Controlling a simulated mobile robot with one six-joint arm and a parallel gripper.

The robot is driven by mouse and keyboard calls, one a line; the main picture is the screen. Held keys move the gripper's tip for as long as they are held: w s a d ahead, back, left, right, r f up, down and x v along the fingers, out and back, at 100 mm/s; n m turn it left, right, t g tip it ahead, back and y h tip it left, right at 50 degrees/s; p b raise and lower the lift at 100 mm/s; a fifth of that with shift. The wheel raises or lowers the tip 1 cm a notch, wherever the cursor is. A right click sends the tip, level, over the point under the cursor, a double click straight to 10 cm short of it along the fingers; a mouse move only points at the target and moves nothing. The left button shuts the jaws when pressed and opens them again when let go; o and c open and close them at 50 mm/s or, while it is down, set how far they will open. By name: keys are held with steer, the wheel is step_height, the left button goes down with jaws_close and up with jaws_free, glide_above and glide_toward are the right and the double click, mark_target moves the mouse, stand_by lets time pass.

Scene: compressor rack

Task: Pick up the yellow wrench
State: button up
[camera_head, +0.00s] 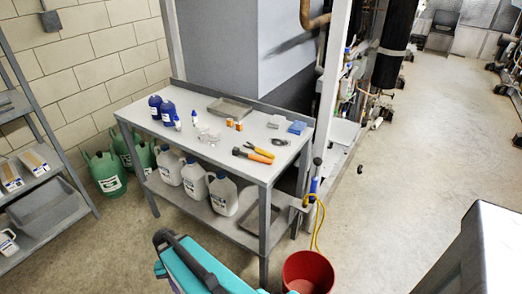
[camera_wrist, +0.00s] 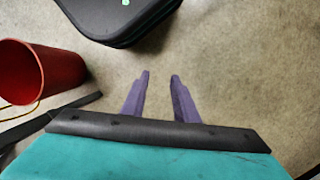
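Two hand tools with orange-yellow handles lie side by side near the front right of the grey workbench (camera_head: 222,165) in the head view. One is a thicker orange tool (camera_head: 252,156) with a dark end, and the other is a slimmer yellow-orange tool (camera_head: 260,152). At this size I cannot tell for sure which is the yellow wrench. My gripper (camera_wrist: 160,76) shows in the wrist view with two purple fingers apart and nothing between them. It points at bare floor, away from the bench top. Neither tool shows in the wrist view.
A red bucket (camera_head: 307,272) stands on the floor by the bench's front right leg; it also shows in the wrist view (camera_wrist: 38,72). Blue bottles (camera_head: 162,109), a grey tray (camera_head: 229,109) and small boxes share the bench top. Open floor (camera_head: 420,170) lies right.

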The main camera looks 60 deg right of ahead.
mark_target(259, 150)
steer(key=w+d+r+m+t+p, duration=0.15)
steer(key=w+d+r+m, duration=0.25)
steer(key=d+r, duration=0.4)
steer(key=w+d+r+m+t+p, duration=0.15)
steer(key=w+d+r+m, duration=0.25)
steer(key=d+r, duration=0.4)
steer(key=s+d+r+m+t+h+p, duration=0.1)
steer(key=s+d+r+m+t+p, duration=0.15)
steer(key=d+r+m, duration=1.15)
steer(key=shift+t+h, duration=0.3)
steer(key=shift+t, duration=0.15)
steer(key=s+d+r, duration=0.2)
steer(key=d+r, duration=0.1)
steer(key=r, duration=0.1)
steer(key=s+d+r, duration=0.2)
steer(key=d+r, duration=0.2)
steer(key=s+d+r+b, duration=0.1)
steer(key=s+d+r, duration=0.2)
steer(key=d+r, duration=0.1)
steer(key=shift+r, duration=0.4)
steer(key=s+d+r+m, duration=0.6)
steer(key=s, duration=0.3)
steer(key=shift+s+d+r+t+h, duration=0.15)
steer(key=shift+d+r+t+h, duration=0.2)
steer(key=shift+t+h, duration=0.05)
steer(key=shift+f, duration=0.15)
